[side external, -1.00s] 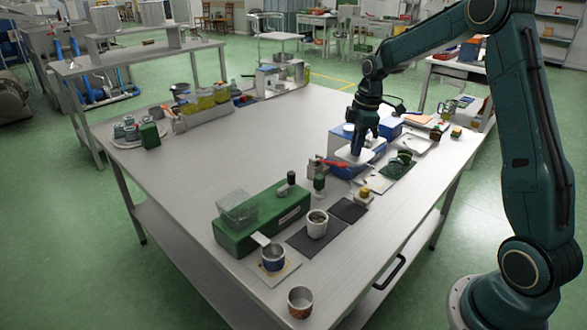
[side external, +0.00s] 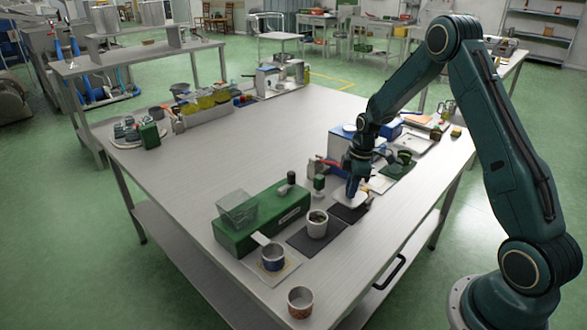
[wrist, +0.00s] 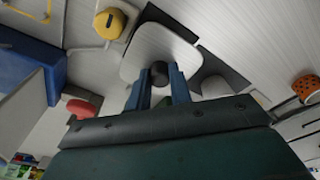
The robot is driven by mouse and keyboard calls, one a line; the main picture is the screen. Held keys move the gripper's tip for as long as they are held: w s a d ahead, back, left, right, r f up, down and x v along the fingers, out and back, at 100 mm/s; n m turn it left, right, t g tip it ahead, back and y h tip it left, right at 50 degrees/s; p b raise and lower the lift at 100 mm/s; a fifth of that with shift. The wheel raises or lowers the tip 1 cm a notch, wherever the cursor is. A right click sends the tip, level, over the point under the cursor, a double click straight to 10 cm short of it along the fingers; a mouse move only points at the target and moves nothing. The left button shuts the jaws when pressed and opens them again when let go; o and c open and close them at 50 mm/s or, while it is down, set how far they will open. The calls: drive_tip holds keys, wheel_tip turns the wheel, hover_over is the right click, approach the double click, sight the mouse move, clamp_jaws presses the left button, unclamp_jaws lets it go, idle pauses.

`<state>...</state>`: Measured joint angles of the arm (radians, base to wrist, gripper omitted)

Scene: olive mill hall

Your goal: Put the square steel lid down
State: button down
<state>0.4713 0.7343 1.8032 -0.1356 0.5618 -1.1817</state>
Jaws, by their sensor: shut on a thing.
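The square steel lid (wrist: 155,42) is pale with rounded corners and a dark round knob (wrist: 159,72). My gripper (wrist: 161,76) is shut on this knob, with a blue finger on each side. In the side view my gripper (side external: 353,188) points down with the lid under it, over or beside a small dark mat (side external: 348,214). In the wrist view dark mat (wrist: 228,72) shows past the lid's edges. The lid covers part of the mat. I cannot tell whether the lid touches it.
A blue box (side external: 340,146) stands behind my gripper. A yellow piece (wrist: 112,20) is close to the lid. The middle of the table is clear.

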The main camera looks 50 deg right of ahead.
drive_tip(key=shift+f, duration=2.1)
drive_tip(key=shift+f, duration=0.15)
drive_tip(key=c, duration=1.3)
unclamp_jaws()
drive_tip(key=shift+o, duration=0.2)
wheel_tip(320, 180, up, 12)
drive_tip(key=s+d, duration=0.1)
